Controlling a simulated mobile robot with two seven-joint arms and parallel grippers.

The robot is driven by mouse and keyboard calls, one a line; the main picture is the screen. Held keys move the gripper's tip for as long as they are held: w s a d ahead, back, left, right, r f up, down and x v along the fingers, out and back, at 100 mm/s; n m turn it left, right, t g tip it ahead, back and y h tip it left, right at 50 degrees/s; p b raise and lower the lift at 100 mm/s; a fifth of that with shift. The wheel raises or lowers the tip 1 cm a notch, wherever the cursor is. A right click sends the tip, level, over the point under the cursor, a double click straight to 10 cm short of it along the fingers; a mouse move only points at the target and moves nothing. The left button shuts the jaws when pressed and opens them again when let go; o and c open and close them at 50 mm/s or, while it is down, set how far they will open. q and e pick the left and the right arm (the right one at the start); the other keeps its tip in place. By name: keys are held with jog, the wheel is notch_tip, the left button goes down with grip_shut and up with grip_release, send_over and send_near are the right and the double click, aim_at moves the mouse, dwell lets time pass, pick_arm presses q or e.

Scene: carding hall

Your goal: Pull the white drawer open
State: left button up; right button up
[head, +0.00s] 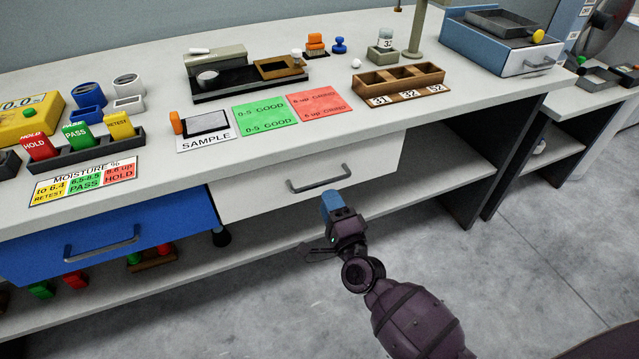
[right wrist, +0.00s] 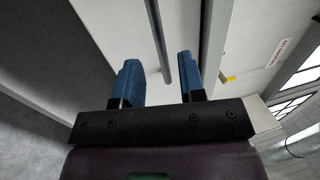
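The white drawer (head: 260,190) is under the bench top, right of the blue drawer, and its front looks flush with the bench. Its grey bar handle (head: 320,180) stands out from the front. My right gripper (head: 335,203), with blue fingers, is just below and in front of the handle in the head view. In the right wrist view, my right gripper (right wrist: 160,76) is open, with the grey handle bar (right wrist: 158,40) ahead, lined up between the two fingers. I cannot tell whether the fingers touch it. My left gripper is not in view.
A blue drawer (head: 110,242) with its own handle is to the left. The bench top (head: 200,145) holds moisture cards, a sample card, a wooden tray (head: 400,80) and several small items. A lower shelf (head: 270,258) runs beneath. The grey floor (head: 560,260) is clear at right.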

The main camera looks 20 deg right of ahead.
aim_at(320, 184)
jog(key=shift+w+a+r, duration=0.1)
jog(key=shift+w+r, duration=0.1)
jog(key=shift+w, duration=0.75)
jog(key=shift+w+d+r, duration=0.1)
jog(key=shift+w+r, duration=0.05)
jog(key=shift+w, duration=0.8)
jog(key=shift+w+a+r, duration=0.1)
jog(key=shift+w+r, duration=0.1)
jog(key=shift+w, duration=0.75)
grip_shut()
